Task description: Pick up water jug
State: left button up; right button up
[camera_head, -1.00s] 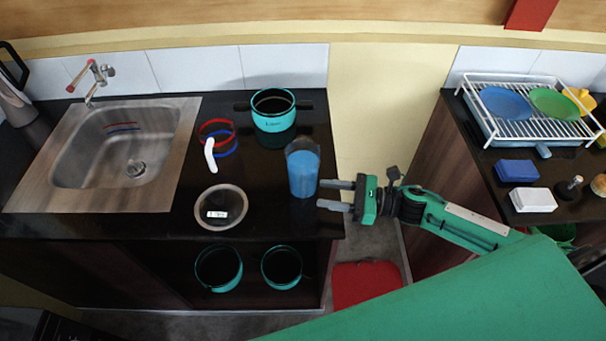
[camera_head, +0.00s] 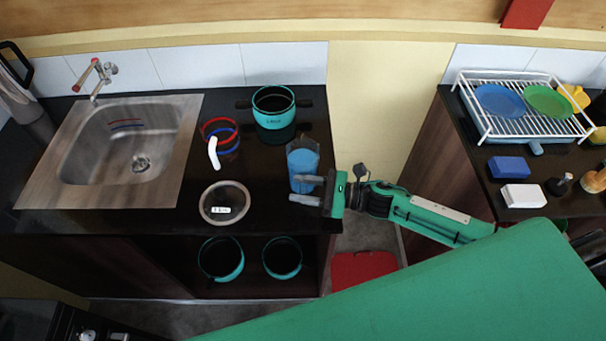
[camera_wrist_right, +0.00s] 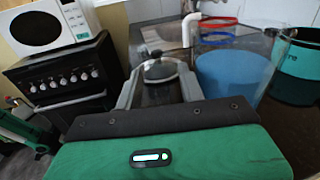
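The water jug (camera_head: 302,168) is a clear vessel filled with blue, upright near the right end of the black counter. In the right wrist view the jug (camera_wrist_right: 234,76) stands to the right of both fingers. My right gripper (camera_head: 308,191) is open and empty. Its fingers point left at the jug's near side, and one finger overlaps the jug's lower part in the head view. I cannot tell whether it touches. My left gripper is not in view.
A glass lid (camera_head: 224,203) lies left of the jug, and a teal pot (camera_head: 273,108) stands behind it. Red and blue rings (camera_head: 221,135) and a sink (camera_head: 130,150) are further left. A dish rack (camera_head: 520,105) stands on the right counter.

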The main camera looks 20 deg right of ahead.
grip_shut()
jog(key=shift+r, duration=0.1)
